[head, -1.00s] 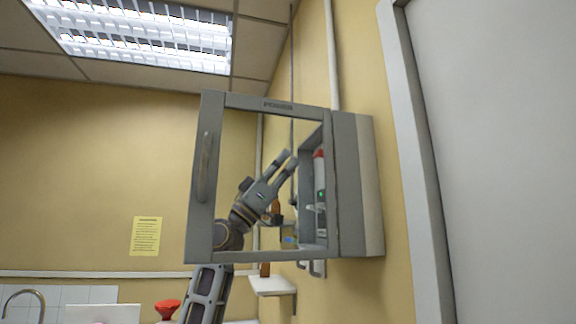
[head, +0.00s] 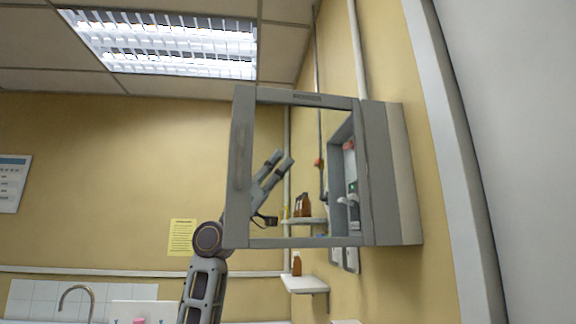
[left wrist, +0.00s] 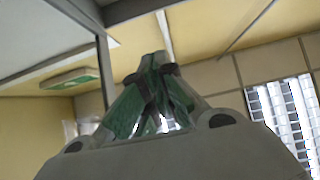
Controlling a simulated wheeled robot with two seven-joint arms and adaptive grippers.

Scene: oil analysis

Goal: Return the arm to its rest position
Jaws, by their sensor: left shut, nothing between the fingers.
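My left gripper (head: 284,157) shows in the head view behind the open door of a grey power box, seen through the door's frame. Its fingers point up and right, and it is shut and empty. The door's left bar hides part of my wrist. In the left wrist view the two green-padded fingers (left wrist: 155,75) come together at their tips with nothing between them. My left arm rises from the bottom, with a round joint just left of the door. My right gripper is not in view.
The grey door frame (head: 241,180) stands open from the wall box (head: 392,175). Small shelves (head: 305,284) with brown bottles (head: 302,206) are on the right wall. A tap (head: 76,292) is at lower left. The space left of the door looks clear.

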